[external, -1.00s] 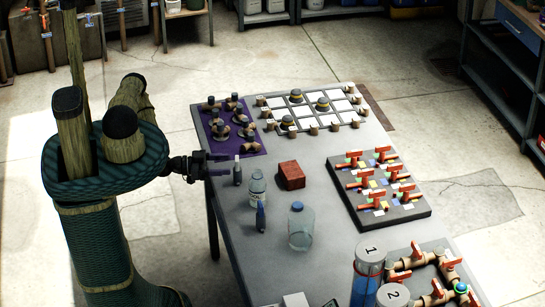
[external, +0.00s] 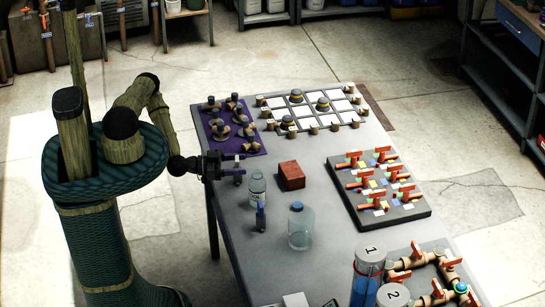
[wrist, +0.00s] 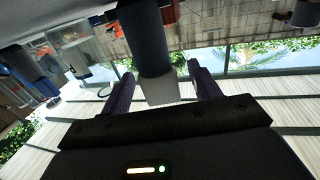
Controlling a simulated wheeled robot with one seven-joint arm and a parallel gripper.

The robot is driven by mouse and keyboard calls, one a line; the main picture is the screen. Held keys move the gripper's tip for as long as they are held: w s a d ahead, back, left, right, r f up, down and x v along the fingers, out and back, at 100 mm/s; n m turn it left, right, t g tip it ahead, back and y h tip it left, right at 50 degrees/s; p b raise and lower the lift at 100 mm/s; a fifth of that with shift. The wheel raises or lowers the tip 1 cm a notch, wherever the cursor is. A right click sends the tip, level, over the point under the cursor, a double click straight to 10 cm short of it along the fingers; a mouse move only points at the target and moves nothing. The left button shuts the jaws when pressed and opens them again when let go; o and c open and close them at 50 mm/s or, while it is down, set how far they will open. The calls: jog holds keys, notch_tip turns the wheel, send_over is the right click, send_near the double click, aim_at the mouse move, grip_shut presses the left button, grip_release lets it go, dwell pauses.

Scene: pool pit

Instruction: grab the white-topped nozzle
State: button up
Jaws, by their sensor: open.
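The white-topped nozzle (external: 238,180) stands at the table's left edge in the external view, mostly hidden behind my gripper (external: 238,167). In the wrist view the nozzle (wrist: 146,40) is a dark cylinder with a pale end, which lies between the two fingers of my gripper (wrist: 160,74). The fingers are apart, with a visible gap on each side of the pale end. I cannot tell how deep the nozzle sits between them.
A clear bottle (external: 257,188) and a blue-topped nozzle (external: 261,217) stand close by on the grey table (external: 225,215). A red-brown block (external: 291,176) is to the right. A purple mat (external: 252,139) with several fittings lies behind.

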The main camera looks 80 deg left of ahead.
jog(key=c, duration=1.1)
notch_tip(320, 180, up, 10)
jog(key=shift+r, duration=0.1)
